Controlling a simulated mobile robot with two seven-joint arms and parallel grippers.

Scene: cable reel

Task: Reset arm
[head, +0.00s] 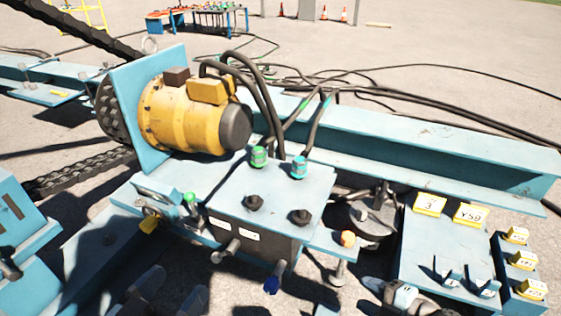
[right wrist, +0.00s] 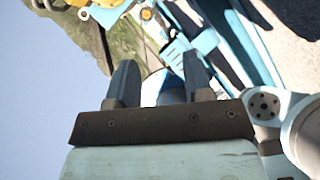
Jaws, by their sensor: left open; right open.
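In the right wrist view, my right gripper (right wrist: 158,72) shows two dark, tapered fingers, wide apart with nothing between them. Blue machine parts show beyond the fingers. In the head view, dark finger-like shapes low at the left look like my left gripper (head: 165,290), apart and empty, in front of the control box. A pale and dark jointed part at the bottom right looks like part of my right arm. The rest of both arms is mostly out of frame.
A yellow motor (head: 190,115) stands on the blue frame behind the control box (head: 270,195), with cables above. A blue beam (head: 420,150) runs to the right. Yellow-labelled plates (head: 450,245) lie at right. A tool table (head: 210,15) and traffic cones (head: 323,14) are far back on open pavement.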

